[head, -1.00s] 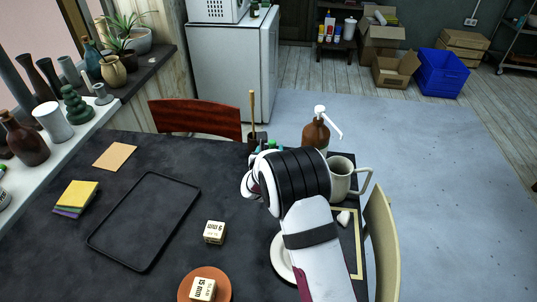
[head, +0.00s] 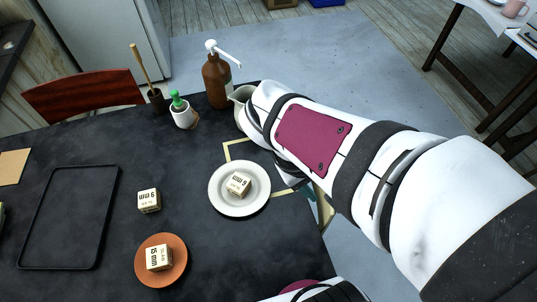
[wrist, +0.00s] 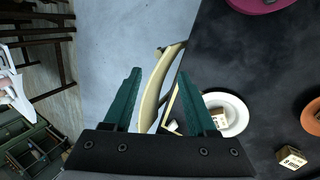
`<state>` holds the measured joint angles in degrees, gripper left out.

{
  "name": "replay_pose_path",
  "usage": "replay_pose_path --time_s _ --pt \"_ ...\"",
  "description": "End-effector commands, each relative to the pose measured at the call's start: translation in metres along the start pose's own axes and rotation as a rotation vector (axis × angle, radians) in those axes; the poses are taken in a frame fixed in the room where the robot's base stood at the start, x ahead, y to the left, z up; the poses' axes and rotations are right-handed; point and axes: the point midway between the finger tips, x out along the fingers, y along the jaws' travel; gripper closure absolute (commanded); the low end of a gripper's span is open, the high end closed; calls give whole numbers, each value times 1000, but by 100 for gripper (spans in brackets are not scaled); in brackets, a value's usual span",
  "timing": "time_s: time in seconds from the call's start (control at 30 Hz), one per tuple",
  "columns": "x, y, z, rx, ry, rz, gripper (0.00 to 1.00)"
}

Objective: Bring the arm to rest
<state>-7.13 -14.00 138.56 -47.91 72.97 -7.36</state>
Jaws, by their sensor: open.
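A white plate (head: 221,207) holds a small cube block (head: 238,185); the plate also shows in the wrist view (wrist: 241,106), right of the fingers. An orange saucer (head: 178,275) bears a block marked 15 mm (head: 159,257). Another block (head: 149,201) stands on the dark table.
A black tray (head: 113,200) lies on the table's left. A brown pump bottle (head: 215,82), a green-topped white pot (head: 182,116) and a pale jug (head: 240,95) stand at the back. The chair back (wrist: 155,92) borders the table edge near my gripper. Open floor lies beyond.

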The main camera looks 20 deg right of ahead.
Motion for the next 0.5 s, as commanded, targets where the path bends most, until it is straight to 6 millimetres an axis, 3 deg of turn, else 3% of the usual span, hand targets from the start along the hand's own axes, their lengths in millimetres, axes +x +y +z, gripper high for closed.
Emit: replay_pose_path --time_s 0.03,0.1,0.2,0.3,0.5 --pt "-6 -24 25 189 -23 -150 43" --pt "-18 -62 47 407 -66 -354 43" --pt "-35 -94 57 573 -102 -529 43" --pt "-41 -104 59 620 -116 -586 43" --pt "-41 -104 58 617 -115 -586 43"
